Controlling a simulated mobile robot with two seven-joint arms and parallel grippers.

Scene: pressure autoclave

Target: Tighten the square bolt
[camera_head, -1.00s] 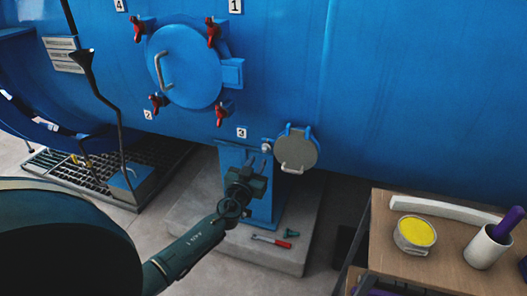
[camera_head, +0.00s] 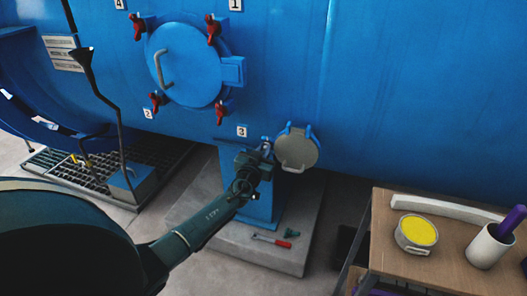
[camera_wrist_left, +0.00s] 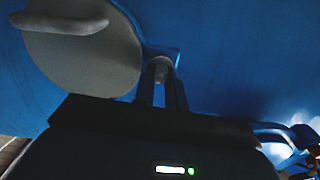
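The square bolt (camera_wrist_left: 161,70) is a small grey head on a blue bracket beside the round grey cover (camera_wrist_left: 85,50) in the left wrist view. In the head view the cover (camera_head: 297,150) hangs low on the blue vessel, and the bolt is hard to make out behind my gripper. My left gripper (camera_head: 263,152) reaches up to the cover's left side. In the left wrist view its two thin fingers (camera_wrist_left: 162,92) stand apart, with the bolt at their tips. Whether they touch it I cannot tell. My right gripper is not in view.
A round blue hatch (camera_head: 184,66) with red clamps is above left. A wrench with a red handle (camera_head: 271,241) lies on the concrete plinth.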

